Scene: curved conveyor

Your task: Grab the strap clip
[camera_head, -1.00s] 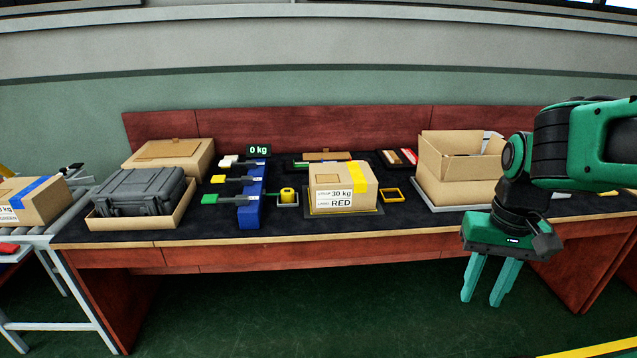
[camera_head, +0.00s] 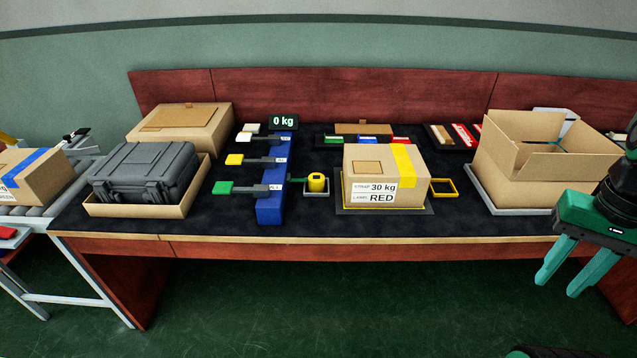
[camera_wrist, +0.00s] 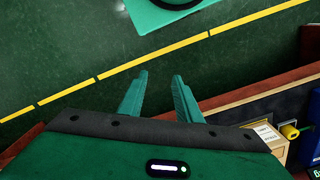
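No part is clearly marked as the strap clip. Clip-like pieces with grey stems and white (camera_head: 244,138), yellow (camera_head: 234,159) and green (camera_head: 223,187) ends lie side by side at a blue block (camera_head: 270,208). A small yellow square frame (camera_head: 444,189) lies right of the closed carton (camera_head: 362,165), whose label reads 30 kg and RED. My gripper (camera_head: 557,288) is in front of the table's right part, below its top and well apart from these pieces. In the wrist view its fingers (camera_wrist: 160,76) are spread with nothing between them.
A grey case (camera_head: 145,172) sits in a shallow box at the left. An open carton (camera_head: 540,160) stands at the right, near my arm. A yellow round item (camera_head: 317,183) stands beside the blue block. A roller conveyor (camera_head: 62,195) adjoins the left end. The floor in front is clear.

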